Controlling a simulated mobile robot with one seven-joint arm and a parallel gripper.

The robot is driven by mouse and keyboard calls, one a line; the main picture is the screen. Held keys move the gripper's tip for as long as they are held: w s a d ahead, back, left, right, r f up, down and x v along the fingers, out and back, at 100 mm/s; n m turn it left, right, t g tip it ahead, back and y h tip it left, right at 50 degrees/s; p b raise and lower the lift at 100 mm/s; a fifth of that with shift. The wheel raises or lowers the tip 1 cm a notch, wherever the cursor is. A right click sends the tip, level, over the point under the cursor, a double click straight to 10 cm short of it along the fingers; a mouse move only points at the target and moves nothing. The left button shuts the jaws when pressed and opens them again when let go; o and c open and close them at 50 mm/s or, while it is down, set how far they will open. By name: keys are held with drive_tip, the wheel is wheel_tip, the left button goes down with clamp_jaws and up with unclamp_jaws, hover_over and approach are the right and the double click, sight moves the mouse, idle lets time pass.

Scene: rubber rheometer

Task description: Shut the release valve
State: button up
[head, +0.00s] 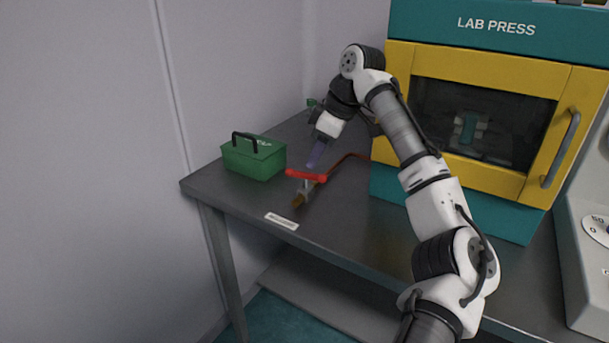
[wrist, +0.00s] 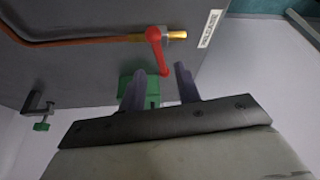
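The release valve has a red lever (head: 306,176) on a brass body (head: 298,199) at the end of a copper pipe, near the front of the grey bench. The lever lies crosswise to the pipe. In the wrist view the red lever (wrist: 156,48) points from the brass fitting (wrist: 178,35) towards my fingers. My gripper (head: 312,165) is just behind and above the lever in the head view. In the wrist view my gripper (wrist: 161,68) is open, with the lever's free end showing between the fingertips. I cannot tell whether a finger touches it.
A green box (head: 254,158) with a black handle stands on the bench left of the valve. A white label (head: 281,221) lies at the front edge. The yellow and teal lab press (head: 480,120) stands at the right. A clamp with a green knob (wrist: 40,125) shows in the wrist view.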

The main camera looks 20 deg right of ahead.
sight(306, 173)
drive_tip(key=x, duration=0.7)
drive_tip(key=shift+a, duration=0.1)
clamp_jaws()
